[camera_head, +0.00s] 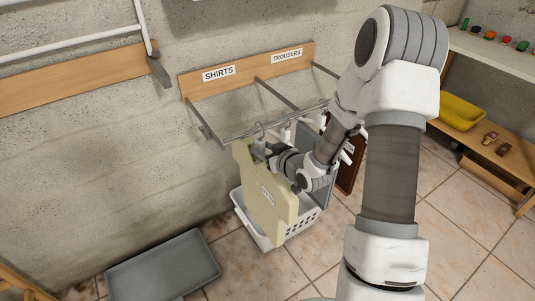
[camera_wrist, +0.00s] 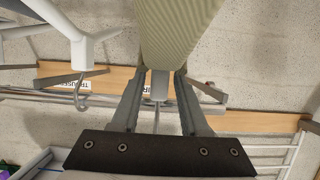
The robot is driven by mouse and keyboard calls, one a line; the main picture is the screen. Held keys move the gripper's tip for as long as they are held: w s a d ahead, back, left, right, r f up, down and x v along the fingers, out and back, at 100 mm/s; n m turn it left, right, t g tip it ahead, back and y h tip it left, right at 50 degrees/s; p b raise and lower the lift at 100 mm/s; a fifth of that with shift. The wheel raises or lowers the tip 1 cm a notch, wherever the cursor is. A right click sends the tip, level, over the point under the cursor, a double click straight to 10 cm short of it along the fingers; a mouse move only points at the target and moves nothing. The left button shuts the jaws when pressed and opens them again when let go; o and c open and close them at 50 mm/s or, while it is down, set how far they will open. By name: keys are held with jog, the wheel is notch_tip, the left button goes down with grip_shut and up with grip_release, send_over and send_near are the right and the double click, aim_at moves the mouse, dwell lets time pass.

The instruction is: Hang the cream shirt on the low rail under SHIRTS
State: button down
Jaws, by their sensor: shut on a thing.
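The cream shirt (camera_head: 265,195) is a flat, shirt-shaped piece with a small label, upright in front of the wall. Its hanger hook (camera_head: 260,128) shows at the height of the low rail (camera_head: 236,134), under the SHIRTS sign (camera_head: 219,73). I cannot tell whether the hook rests on the rail. My gripper (camera_head: 264,151) is shut on the shirt near its top, from the right. In the wrist view, the cream shirt (camera_wrist: 180,28) rises above the gripper fingers (camera_wrist: 160,76), and the rail (camera_wrist: 40,96) runs behind them.
Other hung garments, grey (camera_head: 318,192) and brown (camera_head: 349,172), are right of the shirt, partly behind my arm. A white basket (camera_head: 250,226) stands on the floor below. A grey tray (camera_head: 163,265) is at lower left. A higher white rail (camera_head: 70,45) is at upper left.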

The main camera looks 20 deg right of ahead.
jog(key=shift+w+a, duration=0.25)
jog(key=shift+w, duration=0.4)
jog(key=shift+w+a+f+b, duration=0.1)
jog(key=shift+w+f+b, duration=0.25)
jog(key=shift+f+b, duration=0.25)
jog(key=shift+w+a+f+b, duration=0.1)
jog(key=shift+w+f+b, duration=0.3)
jog(key=shift+b, duration=0.3)
jog(key=shift+s, duration=0.1)
jog(key=shift+c, duration=1.7)
grip_release()
jog(key=shift+f, duration=0.1)
jog(key=shift+s, duration=0.1)
jog(key=p+v, duration=0.2)
jog(key=v, duration=0.3)
jog(key=p+v, duration=0.1)
jog(key=v, duration=0.4)
jog(key=p+v, duration=0.2)
jog(key=v, duration=0.3)
jog(key=shift+r+p, duration=0.3)
jog(key=shift+r, duration=0.05)
jog(key=shift+d+p, duration=0.1)
jog(key=shift+p, duration=0.95)
